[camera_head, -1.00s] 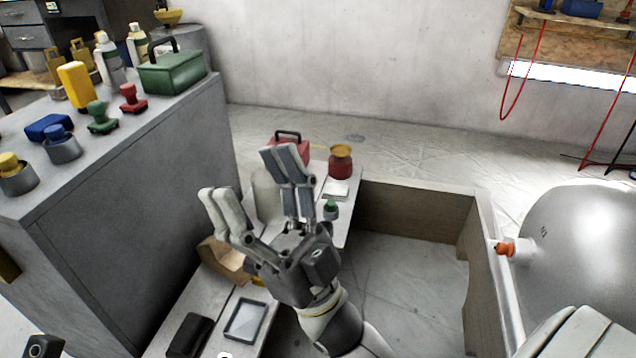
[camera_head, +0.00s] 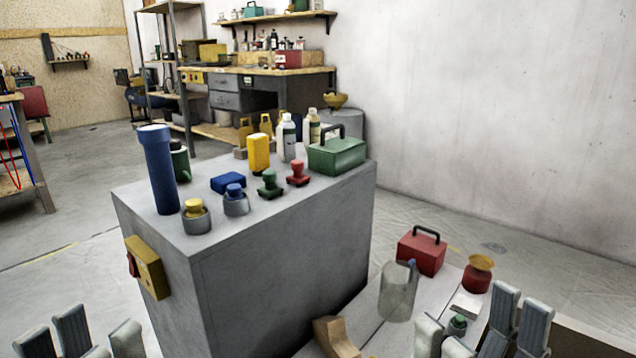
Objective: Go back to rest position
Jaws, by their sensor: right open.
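My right gripper (camera_head: 482,318) is at the bottom right, seen from behind its fingers. My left gripper (camera_head: 97,325) is at the bottom left. Only its grey fingertips show, spread apart and empty, in front of the grey cabinet's left side. Both wrists and arms are below the picture's edge.
The grey cabinet (camera_head: 290,272) carries a blue cylinder (camera_head: 159,170), stamps, bottles and a green toolbox (camera_head: 337,155). A clear jug (camera_head: 398,290) and a red jar (camera_head: 477,275) stand on the low surface. Open floor (camera_head: 75,245) lies at left; a white wall is at right.

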